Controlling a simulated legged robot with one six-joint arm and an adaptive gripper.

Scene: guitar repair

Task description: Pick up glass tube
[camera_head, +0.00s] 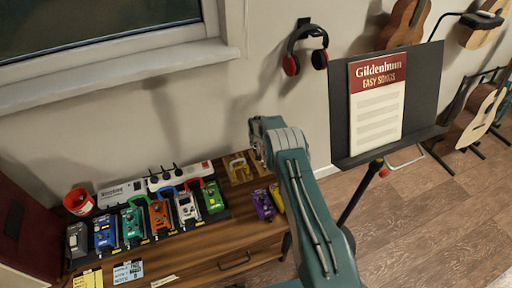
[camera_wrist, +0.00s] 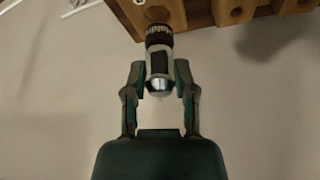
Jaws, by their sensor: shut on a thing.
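The tube's dark end is close to a wooden block (camera_wrist: 194,12) with round holes at the top of the view. I cannot tell whether the tube is touching the block. In the head view my arm crosses the middle, and I cannot make out the gripper or the tube there.
A wooden cabinet (camera_head: 203,251) carries several coloured pedals, a red cup (camera_head: 79,202) and a power strip (camera_head: 180,176). A music stand (camera_head: 428,85) with a songbook (camera_head: 376,100) is on the right. Headphones (camera_head: 306,48) hang on the wall. Floor at the lower right is clear.

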